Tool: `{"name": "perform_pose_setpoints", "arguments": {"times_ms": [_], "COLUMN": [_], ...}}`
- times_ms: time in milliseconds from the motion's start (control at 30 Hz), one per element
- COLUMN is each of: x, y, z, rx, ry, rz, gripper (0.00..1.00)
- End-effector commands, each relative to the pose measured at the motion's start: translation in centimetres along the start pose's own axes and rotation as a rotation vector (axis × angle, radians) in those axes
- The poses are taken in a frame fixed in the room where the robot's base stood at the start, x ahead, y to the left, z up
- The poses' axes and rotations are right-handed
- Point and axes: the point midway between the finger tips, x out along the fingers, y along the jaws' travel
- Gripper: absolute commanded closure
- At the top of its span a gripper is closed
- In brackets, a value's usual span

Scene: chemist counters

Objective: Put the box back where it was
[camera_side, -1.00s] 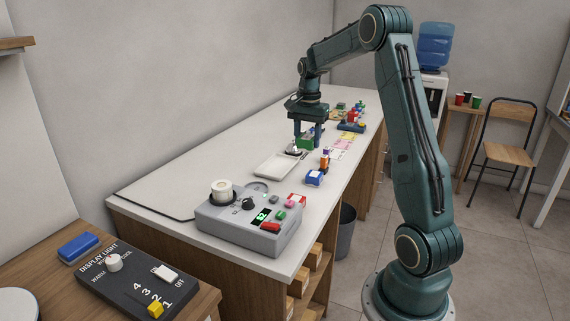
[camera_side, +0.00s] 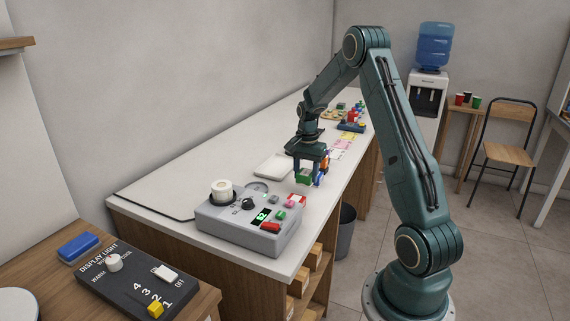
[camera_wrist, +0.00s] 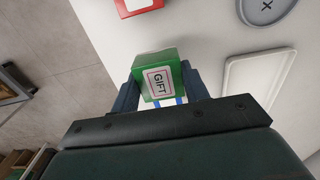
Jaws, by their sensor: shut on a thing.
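My gripper (camera_side: 309,171) is shut on a green box (camera_side: 303,178) above the white counter (camera_side: 225,165), close to its front edge. In the wrist view the green box (camera_wrist: 158,77) sits between my two fingers, with a white label reading "GIFT". Part of a blue thing shows behind the box in both views; the box and gripper hide most of it. I cannot tell whether the box touches anything below.
A white tray (camera_side: 272,166) lies left of my gripper. A grey device (camera_side: 247,222) with a display stands nearer the camera, with a red and white box (camera_side: 297,200) beside it. Several coloured items and cards lie farther along the counter.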

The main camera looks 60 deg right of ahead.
Motion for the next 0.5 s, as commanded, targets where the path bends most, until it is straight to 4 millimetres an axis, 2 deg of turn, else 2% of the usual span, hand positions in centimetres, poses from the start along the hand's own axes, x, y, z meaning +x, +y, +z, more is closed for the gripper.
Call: {"name": "perform_pose_setpoints", "arguments": {"times_ms": [300, 500], "x": [3.3, 4.1], "y": [0.0, 0.0], "z": [0.0, 0.0], "rx": [0.000, 0.000], "ry": [-0.002, 0.000], "rz": [0.002, 0.001], "gripper": [0.82, 0.82]}}
